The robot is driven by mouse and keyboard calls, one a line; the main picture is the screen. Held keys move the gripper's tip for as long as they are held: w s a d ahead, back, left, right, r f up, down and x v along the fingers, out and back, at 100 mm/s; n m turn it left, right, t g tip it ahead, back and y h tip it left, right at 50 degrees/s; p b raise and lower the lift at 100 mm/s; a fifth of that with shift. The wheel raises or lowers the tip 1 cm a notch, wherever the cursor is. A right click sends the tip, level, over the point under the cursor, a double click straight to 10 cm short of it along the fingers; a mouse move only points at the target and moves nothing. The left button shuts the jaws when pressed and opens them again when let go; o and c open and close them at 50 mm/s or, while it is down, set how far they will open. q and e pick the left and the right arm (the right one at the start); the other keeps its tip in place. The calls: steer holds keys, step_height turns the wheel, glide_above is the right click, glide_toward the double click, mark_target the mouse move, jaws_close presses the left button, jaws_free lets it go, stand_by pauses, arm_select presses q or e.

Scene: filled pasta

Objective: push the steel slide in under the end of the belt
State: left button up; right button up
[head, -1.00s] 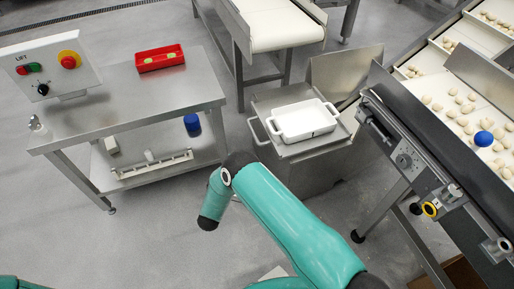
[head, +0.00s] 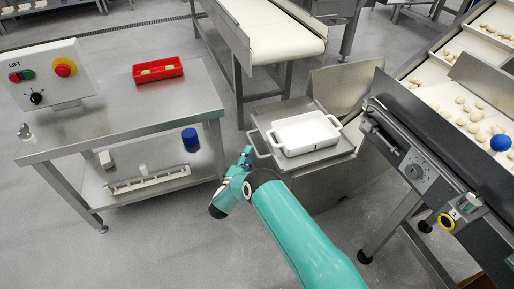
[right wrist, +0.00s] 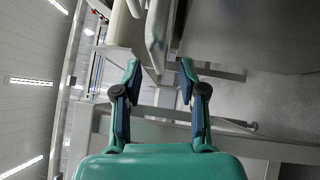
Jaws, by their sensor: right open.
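The steel slide (head: 347,146) is a flat plate with a loop handle (head: 256,148) on its left side. It sits on top of a steel box, and a white two-handled dish (head: 306,134) rests on it. The pasta belt (head: 452,97) ends to the right, above and beyond the slide. My right gripper (head: 246,158) is just left of and below the loop handle. In the right wrist view my right gripper (right wrist: 160,76) has its fingers apart, with a pale curved edge ahead between them that I cannot identify. Contact with the handle cannot be told. My left gripper is out of view.
Another white belt (head: 268,35) stands behind. The floor between table and box is clear.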

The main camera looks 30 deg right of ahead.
mark_target(253, 145)
steer(key=shift+b+x, duration=0.4)
steer(key=shift+x, duration=1.8)
jaws_close()
